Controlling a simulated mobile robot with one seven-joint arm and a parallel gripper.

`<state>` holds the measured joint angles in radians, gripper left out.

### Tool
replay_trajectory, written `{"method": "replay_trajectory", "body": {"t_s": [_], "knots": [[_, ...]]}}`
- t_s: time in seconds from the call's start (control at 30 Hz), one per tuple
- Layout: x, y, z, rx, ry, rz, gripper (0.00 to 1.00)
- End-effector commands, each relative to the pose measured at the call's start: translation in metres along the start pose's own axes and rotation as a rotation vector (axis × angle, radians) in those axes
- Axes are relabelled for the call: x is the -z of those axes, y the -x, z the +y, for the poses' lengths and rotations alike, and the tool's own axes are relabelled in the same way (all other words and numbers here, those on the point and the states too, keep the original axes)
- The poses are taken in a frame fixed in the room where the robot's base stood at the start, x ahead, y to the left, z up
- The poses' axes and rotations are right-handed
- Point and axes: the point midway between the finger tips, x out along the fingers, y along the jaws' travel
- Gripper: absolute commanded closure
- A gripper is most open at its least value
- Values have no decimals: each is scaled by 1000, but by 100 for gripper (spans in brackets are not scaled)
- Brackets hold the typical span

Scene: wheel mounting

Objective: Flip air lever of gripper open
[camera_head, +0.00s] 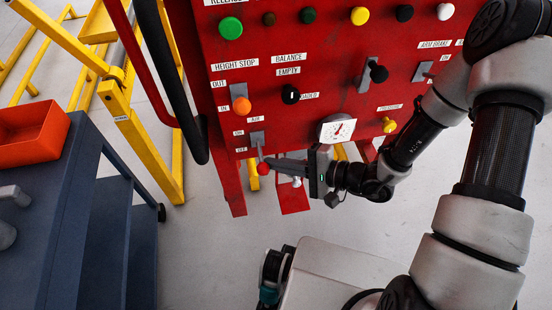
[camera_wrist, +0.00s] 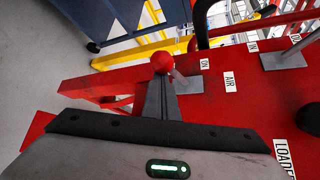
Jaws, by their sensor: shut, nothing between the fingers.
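The air lever is a small lever with a red ball knob (camera_head: 263,169) at the lower left of the red control panel (camera_head: 330,75). Its grey base plate (camera_head: 257,139) sits beside the AIR, ON and OFF labels. In the wrist view the red knob (camera_wrist: 162,62) is right at the fingertips, with its stem running right to the plate (camera_wrist: 188,83). My gripper (camera_head: 270,162) comes from the right with its fingers together. In the wrist view my gripper (camera_wrist: 163,82) is shut, its tips at or touching the knob; exact contact is hidden.
An orange knob (camera_head: 241,105) and a black knob (camera_head: 290,94) sit above the lever. A pressure gauge (camera_head: 337,130) is close above my wrist. A dark cart (camera_head: 75,180) with an orange bin (camera_head: 35,133) and yellow rails (camera_head: 140,140) stand at left.

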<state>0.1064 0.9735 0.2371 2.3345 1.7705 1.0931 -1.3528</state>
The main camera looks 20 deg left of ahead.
Motion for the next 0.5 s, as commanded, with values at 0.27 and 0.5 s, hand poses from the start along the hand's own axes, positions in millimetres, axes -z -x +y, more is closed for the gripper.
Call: {"method": "replay_trajectory", "body": {"t_s": [0.27, 0.5], "knots": [[-14, 9, -21, -165, -200, -5, 100], [-18, 12, -30, -300, -368, -4, 100]]}}
